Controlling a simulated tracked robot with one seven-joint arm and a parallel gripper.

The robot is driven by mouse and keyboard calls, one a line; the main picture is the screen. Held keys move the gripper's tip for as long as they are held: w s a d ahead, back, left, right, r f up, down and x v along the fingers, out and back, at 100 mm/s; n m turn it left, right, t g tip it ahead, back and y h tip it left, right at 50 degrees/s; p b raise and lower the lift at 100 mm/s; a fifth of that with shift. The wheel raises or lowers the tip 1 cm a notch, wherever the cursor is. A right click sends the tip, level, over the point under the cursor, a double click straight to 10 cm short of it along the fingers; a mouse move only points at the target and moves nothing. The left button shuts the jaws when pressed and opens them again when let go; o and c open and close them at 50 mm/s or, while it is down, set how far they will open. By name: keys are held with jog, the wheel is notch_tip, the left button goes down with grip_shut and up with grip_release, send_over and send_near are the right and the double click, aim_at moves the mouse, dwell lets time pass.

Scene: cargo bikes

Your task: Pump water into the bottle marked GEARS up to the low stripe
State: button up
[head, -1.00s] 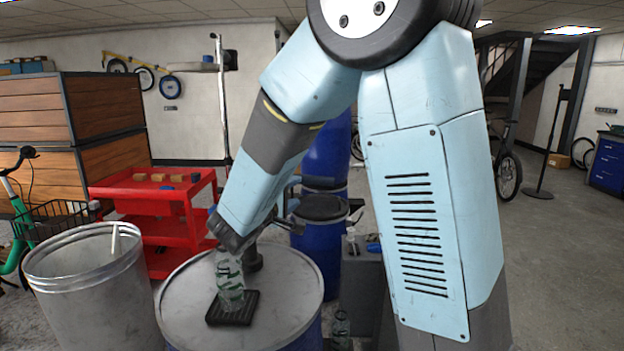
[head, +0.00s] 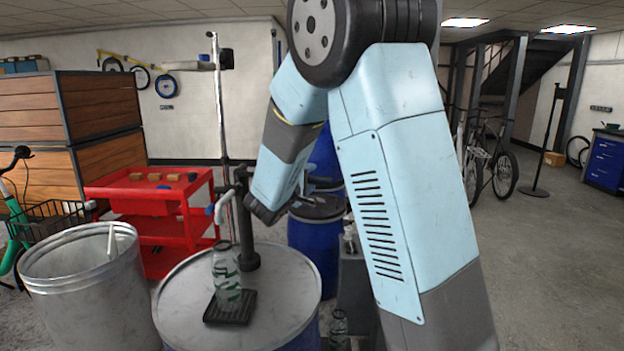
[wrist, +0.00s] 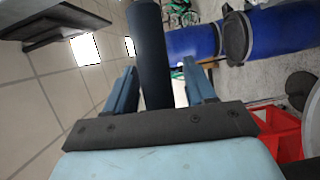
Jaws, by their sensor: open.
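A clear bottle (head: 227,272) with green markings stands upright on a black pad (head: 230,308) on the drum top. Its lettering and any water level are too small to read. My gripper (head: 262,210) is beside the column, above and right of the bottle, apart from the bottle. In the wrist view my gripper (wrist: 160,82) is open, with a dark cylinder (wrist: 149,50) showing between or beyond its fingers; contact cannot be told.
The grey metal drum top (head: 285,290) has bare room right of the pad. An open grey bin (head: 75,285) stands left, a red cart (head: 150,200) behind. Blue barrels (head: 312,250) stand behind the drum. Another clear bottle (head: 338,330) is low at the drum's right.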

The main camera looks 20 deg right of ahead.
jog(key=shift+d, duration=0.1)
jog(key=shift+c, duration=0.4)
jog(key=shift+f, duration=0.1)
grip_shut()
